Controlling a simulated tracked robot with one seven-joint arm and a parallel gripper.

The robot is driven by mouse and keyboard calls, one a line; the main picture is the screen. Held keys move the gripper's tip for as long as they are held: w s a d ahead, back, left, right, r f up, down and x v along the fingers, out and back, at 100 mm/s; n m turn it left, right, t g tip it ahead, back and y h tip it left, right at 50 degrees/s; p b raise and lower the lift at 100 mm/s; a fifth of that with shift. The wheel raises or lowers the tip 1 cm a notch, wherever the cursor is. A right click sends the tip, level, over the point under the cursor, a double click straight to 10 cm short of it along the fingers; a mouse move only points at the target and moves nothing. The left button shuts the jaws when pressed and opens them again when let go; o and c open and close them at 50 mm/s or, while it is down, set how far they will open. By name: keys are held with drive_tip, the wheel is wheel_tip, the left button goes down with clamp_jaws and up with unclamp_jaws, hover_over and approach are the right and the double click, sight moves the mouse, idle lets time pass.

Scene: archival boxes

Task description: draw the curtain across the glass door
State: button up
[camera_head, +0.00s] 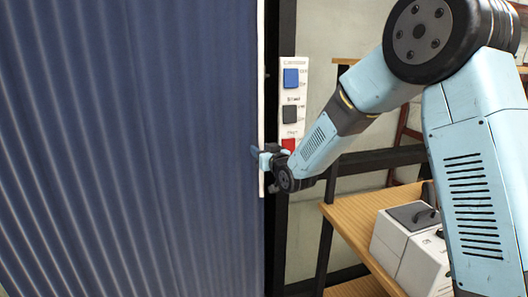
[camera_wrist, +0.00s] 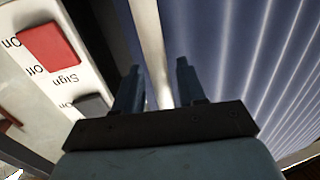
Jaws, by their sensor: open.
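The blue pleated curtain (camera_head: 130,150) fills the left half of the head view, and its folds also show at the right of the wrist view (camera_wrist: 265,60). A pale upright bar (camera_head: 261,60) runs along its right edge. My gripper (camera_head: 257,154) is at this bar, about mid-height in the head view. In the wrist view my gripper (camera_wrist: 160,82) has its two fingers apart, and the pale bar (camera_wrist: 147,35) appears in the gap between them. I cannot tell whether the fingers touch it. No glass shows; the curtain hides what is behind it.
A white switch panel (camera_head: 293,72) with blue, black and red switches is on the wall close right of my gripper. A dark upright post (camera_head: 279,230) stands beside the curtain edge. A wooden shelf (camera_head: 350,225) with pale boxes (camera_head: 405,245) is at lower right.

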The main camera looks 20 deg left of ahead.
clamp_jaws()
idle(0.4)
